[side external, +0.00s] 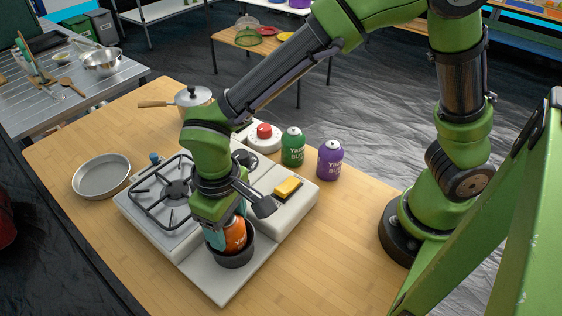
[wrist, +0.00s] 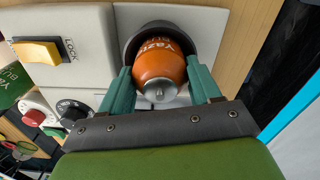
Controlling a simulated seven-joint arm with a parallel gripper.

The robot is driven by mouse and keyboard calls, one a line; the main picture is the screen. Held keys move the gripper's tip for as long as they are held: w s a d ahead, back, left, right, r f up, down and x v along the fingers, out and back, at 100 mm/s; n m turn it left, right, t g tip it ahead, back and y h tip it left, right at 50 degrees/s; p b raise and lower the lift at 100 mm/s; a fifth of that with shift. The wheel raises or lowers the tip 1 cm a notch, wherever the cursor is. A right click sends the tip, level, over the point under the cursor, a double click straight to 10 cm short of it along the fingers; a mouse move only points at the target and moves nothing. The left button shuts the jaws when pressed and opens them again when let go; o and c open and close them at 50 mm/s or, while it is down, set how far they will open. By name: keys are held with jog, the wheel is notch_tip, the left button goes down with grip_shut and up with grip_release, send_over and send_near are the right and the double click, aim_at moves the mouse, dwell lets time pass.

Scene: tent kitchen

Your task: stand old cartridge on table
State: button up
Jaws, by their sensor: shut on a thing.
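An orange cartridge (side external: 236,236) stands in a dark round holder (side external: 232,257) at the front end of the white stove unit. My gripper (side external: 225,232) points down over it, its fingers on either side. In the wrist view the orange cartridge (wrist: 160,68) has its metal tip toward me and sits between the two teal fingers of my gripper (wrist: 163,85), which are shut on it. The holder's dark rim (wrist: 133,45) surrounds its lower part. The wooden table (side external: 300,255) has bare surface in front and to the right of the stove.
A green cartridge (side external: 293,148) and a purple cartridge (side external: 330,160) stand behind the stove, near a red-and-white knob-like item (side external: 264,136). The stove has a yellow lock lever (side external: 288,187) and a burner grate (side external: 176,190). A pan (side external: 101,177) lies left; a pot (side external: 193,97) stands behind.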

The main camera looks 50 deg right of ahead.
notch_tip(320, 180, up, 9)
jog(key=shift+f, duration=0.1)
jog(key=shift+s+a+r, duration=0.25)
jog(key=shift+s+r, duration=0.1)
jog(key=shift+s, duration=0.15)
jog(key=s+a+f+n, duration=0.1)
jog(key=s+f+n, duration=0.1)
jog(key=s+n, duration=0.3)
jog(key=s+a+f+n, duration=0.2)
jog(key=s+n, duration=0.2)
jog(key=s, duration=0.2)
jog(key=shift+n, duration=0.5)
jog(key=shift+s+f, duration=0.2)
jog(key=shift+f, duration=3.9)
jog(key=shift+f, duration=0.1)
jog(key=o, duration=1.2)
